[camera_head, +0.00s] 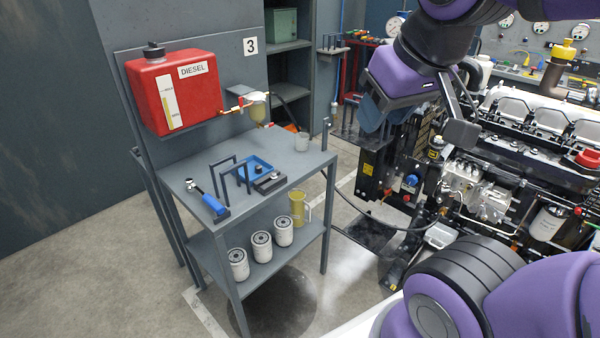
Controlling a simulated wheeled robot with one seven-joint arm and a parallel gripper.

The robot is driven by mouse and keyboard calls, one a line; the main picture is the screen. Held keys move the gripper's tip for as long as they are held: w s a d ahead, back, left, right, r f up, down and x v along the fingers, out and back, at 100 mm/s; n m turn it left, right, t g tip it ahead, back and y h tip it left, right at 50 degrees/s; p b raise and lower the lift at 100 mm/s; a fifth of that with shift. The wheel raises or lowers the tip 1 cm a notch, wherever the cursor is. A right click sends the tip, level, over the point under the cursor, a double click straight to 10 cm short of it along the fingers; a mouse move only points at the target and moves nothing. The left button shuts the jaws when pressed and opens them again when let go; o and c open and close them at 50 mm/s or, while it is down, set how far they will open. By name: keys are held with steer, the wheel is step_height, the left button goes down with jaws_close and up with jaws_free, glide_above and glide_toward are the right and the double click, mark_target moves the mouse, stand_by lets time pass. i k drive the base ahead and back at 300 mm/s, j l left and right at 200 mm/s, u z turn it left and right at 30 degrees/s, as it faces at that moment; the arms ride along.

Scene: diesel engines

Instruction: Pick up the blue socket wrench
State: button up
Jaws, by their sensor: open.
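The blue socket wrench (212,204) lies on the top of the grey metal workbench (300,166), near its front left corner. Its blue handle points toward the front edge and its metal head lies toward the back left. My gripper (418,128) is up at the right, in front of the diesel engine, well apart from the wrench and the bench. Its fingers are spread and I see nothing between them.
A red diesel tank (174,91) hangs behind. White filters (261,246) stand on the lower shelf. The engine (520,150) fills the right.

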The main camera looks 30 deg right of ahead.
mark_target(216, 206)
steer(key=z, duration=0.8)
steer(key=i+z, duration=0.2)
steer(key=z, duration=0.15)
steer(key=i+z, duration=0.25)
steer(key=z, duration=0.15)
steer(key=i+z, duration=0.2)
steer(key=z, duration=0.15)
steer(key=u, duration=1.4)
steer(key=k+u, duration=0.1)
steer(key=u, duration=0.3)
steer(key=k+u, duration=0.15)
steer(key=u, duration=0.25)
steer(key=k+u, duration=0.1)
steer(key=u, duration=0.3)
steer(key=i+l, duration=0.2)
steer(key=k+j, duration=0.25)
steer(key=i+z, duration=0.25)
steer(key=z, duration=0.2)
steer(key=i+z, duration=0.25)
steer(key=z, duration=0.2)
